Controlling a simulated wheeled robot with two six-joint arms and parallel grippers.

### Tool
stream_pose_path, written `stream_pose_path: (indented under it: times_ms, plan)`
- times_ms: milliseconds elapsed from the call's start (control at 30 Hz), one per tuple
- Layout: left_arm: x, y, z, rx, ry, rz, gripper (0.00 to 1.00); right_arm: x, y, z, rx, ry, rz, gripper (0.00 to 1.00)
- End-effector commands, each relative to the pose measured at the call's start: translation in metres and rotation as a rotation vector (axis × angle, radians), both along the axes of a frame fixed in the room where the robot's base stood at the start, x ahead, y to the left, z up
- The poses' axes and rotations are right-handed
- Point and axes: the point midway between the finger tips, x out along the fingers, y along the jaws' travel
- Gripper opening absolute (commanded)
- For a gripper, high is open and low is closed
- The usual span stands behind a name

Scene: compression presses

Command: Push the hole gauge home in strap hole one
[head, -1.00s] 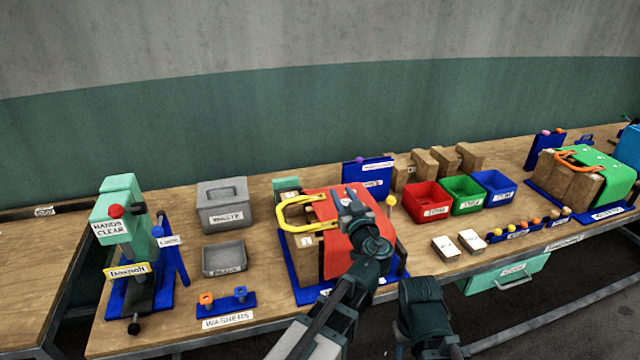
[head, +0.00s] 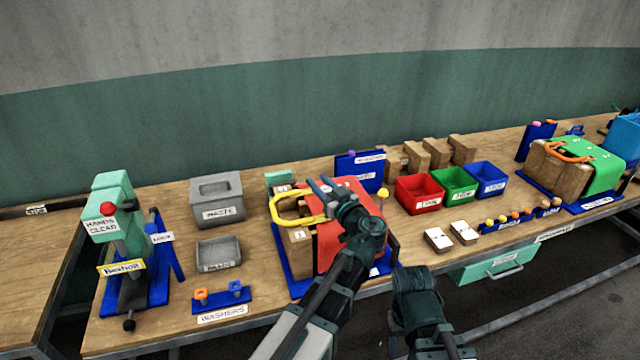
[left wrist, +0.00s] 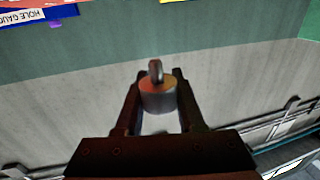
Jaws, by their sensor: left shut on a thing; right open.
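A wooden block draped with a red strap panel (head: 327,248) sits on a blue base in the head view. A yellow handle (head: 281,212) loops at its left, above a label marked 1 (head: 299,234). My left gripper (head: 325,187) is over the top of this block, near the handle. In the left wrist view it is shut on a grey cylinder with a narrow tip, the hole gauge (left wrist: 158,97). The gauge is too hidden in the head view to tell whether it touches a hole. My right arm shows at the bottom, but its fingers are not visible.
A blue stand (head: 358,172) stands behind the block; a yellow-topped pin (head: 383,193) is at its right. Red (head: 419,195), green (head: 455,184) and blue (head: 489,179) bins stand further right. A grey waste box (head: 217,200) and a press (head: 128,250) are left.

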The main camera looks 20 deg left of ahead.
Motion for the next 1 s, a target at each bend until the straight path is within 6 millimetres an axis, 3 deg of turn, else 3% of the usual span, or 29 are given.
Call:
stream_pose_path:
  times_ms: [400,1000]
  plan:
    - [0.0,0.0,-0.041,0.0,0.0,0.0,0.0,0.0,0.0,-0.041,0.0,0.0,0.0,0.5]
    - [0.0,0.0,-0.044,0.0,0.0,-0.001,0.0,0.0,0.0,-0.044,0.0,0.0,0.0,0.5]
